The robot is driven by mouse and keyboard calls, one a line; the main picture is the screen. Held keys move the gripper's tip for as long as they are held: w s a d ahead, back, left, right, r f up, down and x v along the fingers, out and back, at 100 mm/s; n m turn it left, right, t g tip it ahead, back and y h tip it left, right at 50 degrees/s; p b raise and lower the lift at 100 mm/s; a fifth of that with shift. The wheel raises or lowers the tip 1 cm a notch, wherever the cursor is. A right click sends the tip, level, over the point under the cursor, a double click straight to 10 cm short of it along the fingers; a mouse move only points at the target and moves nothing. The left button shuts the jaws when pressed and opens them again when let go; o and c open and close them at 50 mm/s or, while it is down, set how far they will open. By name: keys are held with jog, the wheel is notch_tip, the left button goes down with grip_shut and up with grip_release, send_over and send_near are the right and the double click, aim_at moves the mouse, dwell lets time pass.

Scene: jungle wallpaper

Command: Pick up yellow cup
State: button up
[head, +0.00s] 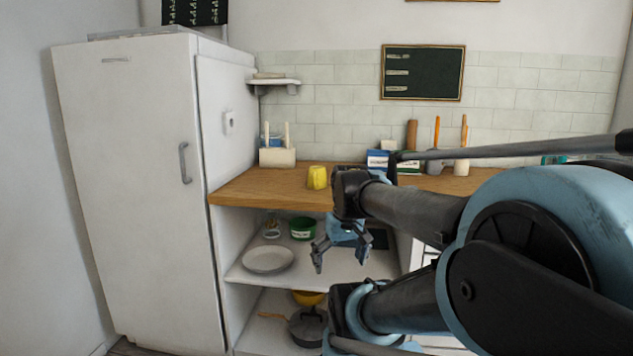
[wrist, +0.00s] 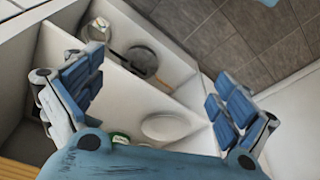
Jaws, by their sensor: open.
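The yellow cup (head: 317,177) stands on the wooden counter (head: 262,187) in the head view, just left of my arm. My gripper (head: 338,262) hangs in front of the counter, below and to the right of the cup, apart from it. It is open and empty. In the wrist view my gripper's fingers (wrist: 155,105) are spread wide, with shelves between and beyond them. The cup does not show in the wrist view.
A white fridge (head: 130,190) stands left of the counter. Shelves below hold a white plate (head: 268,259), a green container (head: 302,228) and a dark pan (head: 307,327). A white utensil holder (head: 277,157) stands behind the cup. Counter left of the cup is clear.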

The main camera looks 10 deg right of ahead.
jog(key=w+r+n, duration=0.3)
jog(key=w+r, duration=0.5)
jog(key=r, duration=0.1)
notch_tip(320, 180, up, 18)
jog(key=n+y, duration=0.4)
jog(key=n, duration=0.6)
send_over(322, 168)
jog(key=s+d, duration=0.2)
jog(key=d, duration=0.2)
jog(key=x, duration=1)
jog(key=shift+f, duration=0.25)
jog(key=shift+x, duration=3.05)
jog(key=shift+s+a, duration=0.1)
jog(key=shift+c, duration=0.2)
jog(key=c, duration=1)
